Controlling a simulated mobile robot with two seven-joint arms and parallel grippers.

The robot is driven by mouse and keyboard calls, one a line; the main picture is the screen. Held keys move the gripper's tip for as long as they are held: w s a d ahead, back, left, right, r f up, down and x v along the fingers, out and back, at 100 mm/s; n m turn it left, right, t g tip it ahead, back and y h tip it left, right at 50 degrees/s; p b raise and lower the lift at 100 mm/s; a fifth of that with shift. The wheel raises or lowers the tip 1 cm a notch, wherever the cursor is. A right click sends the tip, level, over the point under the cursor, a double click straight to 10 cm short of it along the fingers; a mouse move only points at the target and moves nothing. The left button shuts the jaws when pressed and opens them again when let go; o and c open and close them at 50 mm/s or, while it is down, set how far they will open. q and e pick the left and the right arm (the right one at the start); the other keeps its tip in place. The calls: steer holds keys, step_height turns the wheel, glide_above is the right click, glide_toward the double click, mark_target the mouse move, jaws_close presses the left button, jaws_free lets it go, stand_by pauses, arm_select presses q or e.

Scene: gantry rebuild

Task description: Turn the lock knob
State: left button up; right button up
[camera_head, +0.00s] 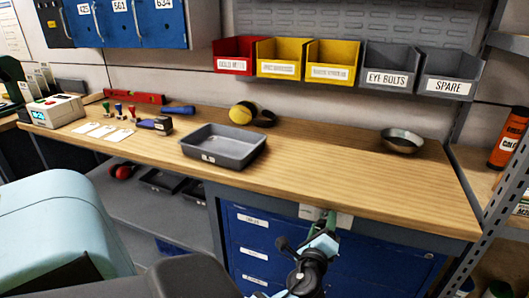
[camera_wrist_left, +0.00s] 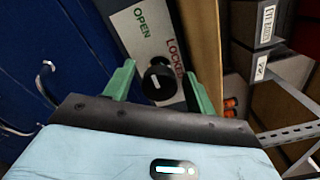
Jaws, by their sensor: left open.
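The lock knob (camera_wrist_left: 157,84) is a round black knob on a pale plate (camera_wrist_left: 146,38) marked OPEN and LOCKED in the left wrist view. Which word it points to is not clear. My left gripper (camera_wrist_left: 159,72) is open, with one green finger on each side of the knob and visible gaps between. In the head view my left gripper (camera_head: 324,229) is at the blue drawer cabinet (camera_head: 262,246), just under the bench front edge, in front of the pale plate (camera_head: 344,220). The knob is hidden there. My right gripper is not in view.
The wooden bench top (camera_head: 330,165) overhangs the cabinet close above the plate. A grey tray (camera_head: 223,158) and a metal bowl (camera_head: 402,140) stand on it. Drawer handles (camera_wrist_left: 42,82) stick out beside the gripper. A perforated metal post (camera_head: 489,190) rises at the right.

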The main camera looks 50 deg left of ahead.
arm_select(q)
steer(key=m+p, duration=0.1)
steer(key=m, duration=0.2)
steer(key=m+p, duration=0.2)
steer(key=m, duration=0.2)
steer(key=m+p, duration=0.1)
steer(key=m, duration=0.2)
steer(key=shift+r+m+p, duration=0.25)
steer(key=shift+m+p, duration=0.05)
steer(key=shift+s+d+f+m, duration=0.1)
steer(key=shift+m, duration=0.3)
steer(key=s+d+f+n+g+h, duration=0.1)
steer(key=s+d+f+n+h, duration=0.1)
steer(key=s+n, duration=0.4)
steer(key=s+d+f+n+g+h+p, duration=0.1)
steer(key=s+d+f+n+g+h, duration=0.1)
steer(key=s+f+n, duration=0.4)
steer(key=s+d+f+n+g+h, duration=0.2)
steer(key=s+d+f+n, duration=0.3)
steer(key=s, duration=0.9)
steer(key=shift+s+d+f+n+h+p, duration=0.4)
steer(key=shift+f+h, duration=0.25)
steer(key=shift+h, duration=0.25)
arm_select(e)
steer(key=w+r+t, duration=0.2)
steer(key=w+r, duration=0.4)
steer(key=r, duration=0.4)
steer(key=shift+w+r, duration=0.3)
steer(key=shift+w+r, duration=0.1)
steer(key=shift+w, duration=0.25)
